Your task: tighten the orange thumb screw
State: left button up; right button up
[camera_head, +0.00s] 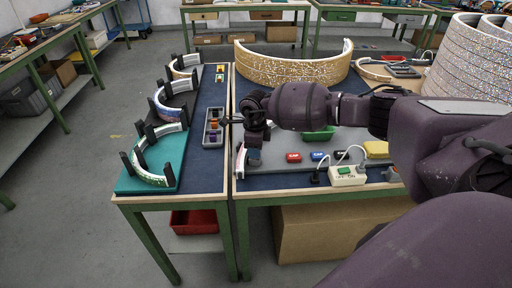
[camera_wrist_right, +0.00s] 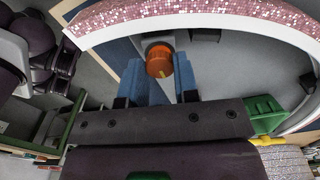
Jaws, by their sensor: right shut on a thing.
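The orange thumb screw (camera_wrist_right: 158,60) shows in the right wrist view as a round orange knob with a yellow mark. It sits at the inner side of an arc with pink glitter (camera_wrist_right: 200,17). My right gripper (camera_wrist_right: 161,76) has its blue fingers on both sides of the knob and is shut on it. In the head view my right gripper (camera_head: 254,156) points down beside the near end of an arc (camera_head: 240,161) on the grey mat (camera_head: 290,168). The knob is hidden there by my gripper. My left gripper is not in view.
A grey tray (camera_head: 213,140) with small coloured parts lies left of my gripper. Red and blue boxes, a green bin (camera_head: 319,134) and a white switch box (camera_head: 347,176) with cables stand on the right. A large gold arc (camera_head: 290,72) stands behind.

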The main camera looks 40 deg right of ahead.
jog(key=m, duration=0.1)
jog(key=m+p, duration=0.1)
jog(key=m, duration=0.1)
jog(key=shift+w+r, duration=0.15)
jog(key=shift+r, duration=0.25)
jog(key=m+p, duration=0.1)
jog(key=m, duration=0.1)
jog(key=shift+m, duration=0.4)
jog(key=m+p, duration=0.3)
jog(key=m, duration=0.3)
jog(key=shift+r, duration=0.1)
jog(key=m+p, duration=0.2)
jog(key=m, duration=0.1)
jog(key=shift+m, duration=0.3)
jog(key=shift+w+m+p, duration=0.1)
jog(key=shift+m+p, duration=0.75)
jog(key=shift+m, duration=0.25)
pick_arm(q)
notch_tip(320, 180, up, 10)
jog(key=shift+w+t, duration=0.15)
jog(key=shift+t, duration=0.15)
pick_arm(e)
jog(key=shift+f+m, duration=0.2)
jog(key=shift+m, duration=0.2)
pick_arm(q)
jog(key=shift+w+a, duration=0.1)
